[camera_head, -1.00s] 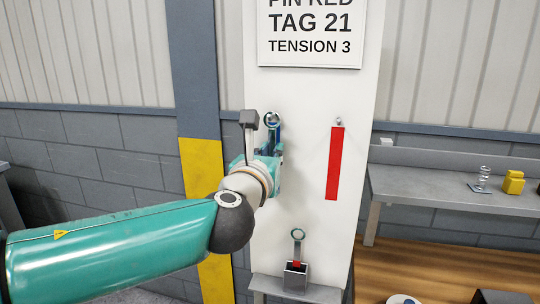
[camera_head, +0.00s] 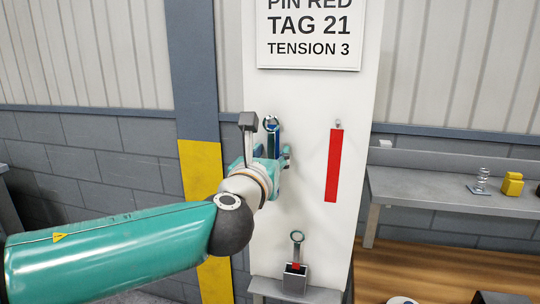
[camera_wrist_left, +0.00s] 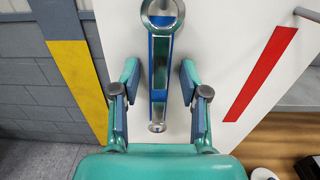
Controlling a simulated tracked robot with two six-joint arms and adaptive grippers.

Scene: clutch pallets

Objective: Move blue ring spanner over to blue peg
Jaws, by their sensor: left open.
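The blue ring spanner (camera_wrist_left: 160,70) is upright against the white panel, in front of a blue strip, with its ring at the top of the left wrist view. Its ring (camera_head: 271,124) also shows in the head view, at the strip's top end where the blue peg's place is. The peg itself is not clear, and I cannot tell whether it passes through the ring. My left gripper (camera_wrist_left: 158,92) is open, with one finger on each side of the spanner's shank and a gap on both sides. In the head view, the left gripper (camera_head: 273,155) partly hides the spanner. My right gripper is not in view.
A red strip (camera_head: 334,165) hangs below a small peg (camera_head: 338,124) to the right. A second ring spanner with a red mark (camera_head: 296,250) stands in a grey holder (camera_head: 294,282) below. A bench (camera_head: 450,195) stands at right with a yellow object (camera_head: 512,184).

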